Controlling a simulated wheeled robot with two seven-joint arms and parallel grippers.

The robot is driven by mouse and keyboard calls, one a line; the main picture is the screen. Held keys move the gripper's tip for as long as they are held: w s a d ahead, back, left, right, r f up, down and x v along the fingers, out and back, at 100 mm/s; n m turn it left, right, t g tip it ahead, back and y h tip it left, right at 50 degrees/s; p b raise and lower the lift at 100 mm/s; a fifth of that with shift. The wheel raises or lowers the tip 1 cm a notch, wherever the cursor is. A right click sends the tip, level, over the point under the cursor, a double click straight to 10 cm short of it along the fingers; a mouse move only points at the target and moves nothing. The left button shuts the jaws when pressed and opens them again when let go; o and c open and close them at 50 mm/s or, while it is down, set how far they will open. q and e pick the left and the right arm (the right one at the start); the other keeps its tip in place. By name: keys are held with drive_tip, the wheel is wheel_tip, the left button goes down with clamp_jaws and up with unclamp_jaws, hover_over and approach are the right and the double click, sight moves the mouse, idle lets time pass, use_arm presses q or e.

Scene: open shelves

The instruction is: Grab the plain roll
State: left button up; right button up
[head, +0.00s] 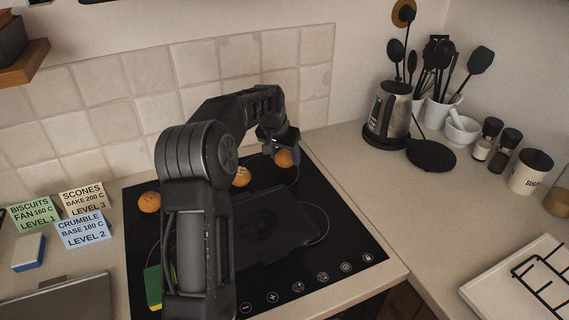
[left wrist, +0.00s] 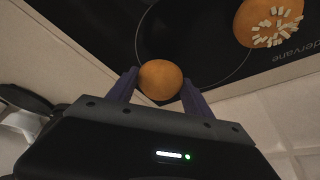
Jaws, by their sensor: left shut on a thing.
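My left gripper (head: 281,143) reaches over the far right part of the black hob (head: 338,222). It is shut on a plain orange-brown roll (head: 286,159). In the left wrist view, this smooth roll (left wrist: 160,80) sits between the two purple fingers. A second roll (head: 241,177) with white bits on top lies to its left, partly behind my arm; it also shows in the left wrist view (left wrist: 268,20). A third roll (head: 149,202) lies at the hob's left edge; its topping is too small to tell. My right gripper is not in view.
A kettle (head: 389,112), utensils and jars (head: 531,171) stand at the back right. Recipe cards (head: 84,228) and a blue-white sponge (head: 28,252) lie left. A dark pan (head: 268,222) and green-yellow sponge (head: 153,286) are on the hob.

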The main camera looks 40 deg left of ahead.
sight(285, 153)
use_arm(q)
wheel_tip(285, 153, up, 7)
drive_tip(key=shift+r+b, duration=0.1)
drive_tip(key=shift+b, duration=0.2)
idle(0.5)
